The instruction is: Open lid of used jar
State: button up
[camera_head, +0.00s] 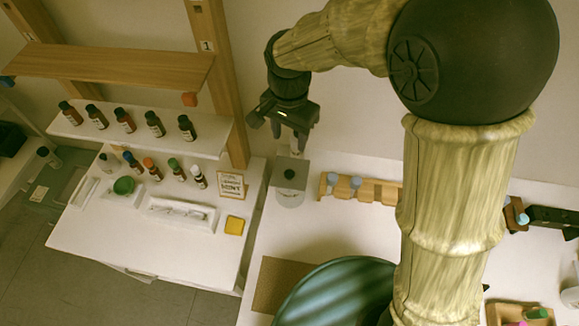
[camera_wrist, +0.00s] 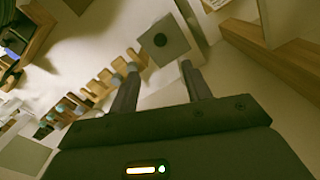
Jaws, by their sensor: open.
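The jar (camera_head: 290,196) is a pale, squarish container on the white counter, near the wall. Its grey square lid (camera_head: 291,171) is on it, with a dark round knob (camera_head: 290,174) in the middle. In the wrist view the lid (camera_wrist: 171,50) lies just beyond the fingertips, with the knob (camera_wrist: 159,40) facing me. My gripper (camera_head: 291,150) is open and empty, pointing down above the lid. In the wrist view the two fingers of my gripper (camera_wrist: 159,72) are apart with nothing between them. Writing on the jar is too small to read.
A wooden rack (camera_head: 366,190) with pale-blue-topped pieces stands right of the jar. A white desk (camera_head: 110,230) at left carries several bottles and a small sign (camera_head: 230,186). A shelf (camera_head: 85,130) holds a bottle row. A wooden post (camera_head: 222,80) stands left of my gripper.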

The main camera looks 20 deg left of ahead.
aim_at(289, 173)
notch_tip(289, 173, down, 14)
jog(key=p, duration=0.3)
jog(key=shift+f, duration=0.15)
jog(key=shift+c, duration=0.2)
grip_shut()
